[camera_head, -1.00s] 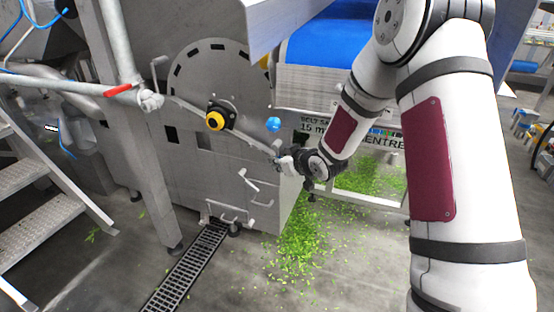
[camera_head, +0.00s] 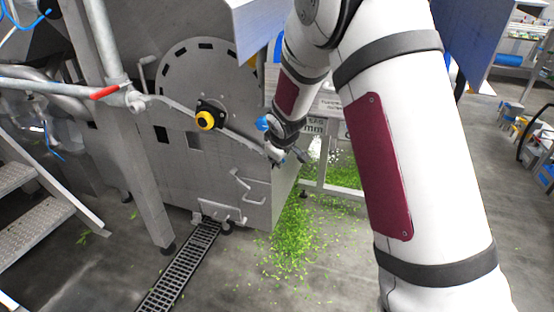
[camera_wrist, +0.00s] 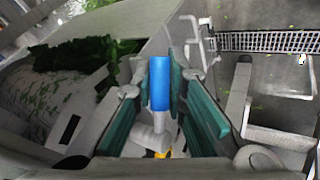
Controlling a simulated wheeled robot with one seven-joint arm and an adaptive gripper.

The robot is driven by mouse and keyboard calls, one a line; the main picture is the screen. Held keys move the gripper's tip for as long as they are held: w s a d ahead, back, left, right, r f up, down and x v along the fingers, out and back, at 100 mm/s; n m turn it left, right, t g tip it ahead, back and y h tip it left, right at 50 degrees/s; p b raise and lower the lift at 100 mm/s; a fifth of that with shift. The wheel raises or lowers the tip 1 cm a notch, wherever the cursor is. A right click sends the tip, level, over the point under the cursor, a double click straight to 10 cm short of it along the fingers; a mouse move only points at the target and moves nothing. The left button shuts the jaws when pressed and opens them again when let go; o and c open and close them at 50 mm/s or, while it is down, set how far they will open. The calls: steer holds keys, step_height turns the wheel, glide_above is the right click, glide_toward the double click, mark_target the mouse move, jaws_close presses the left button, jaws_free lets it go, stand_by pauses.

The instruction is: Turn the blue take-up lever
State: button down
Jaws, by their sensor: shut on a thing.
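The blue take-up lever grip (camera_wrist: 160,83) stands upright between the two teal finger pads in the wrist view, with a pale stem below it. My gripper (camera_wrist: 161,88) is shut on this grip. In the head view my gripper (camera_head: 277,154) is at the right front edge of the grey machine, at the end of a thin grey bar running from the yellow hub (camera_head: 205,120).
The grey machine (camera_head: 195,165) has protruding handles (camera_head: 240,180) low on its front. Chopped greens (camera_head: 292,225) lie on the floor to its right. A drain grate (camera_head: 180,268) runs along the floor. A post and metal steps (camera_head: 35,210) stand at left.

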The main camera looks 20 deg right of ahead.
stand_by(0.5)
steer(key=c, duration=1.6)
jaws_free()
steer(key=v, duration=1.2)
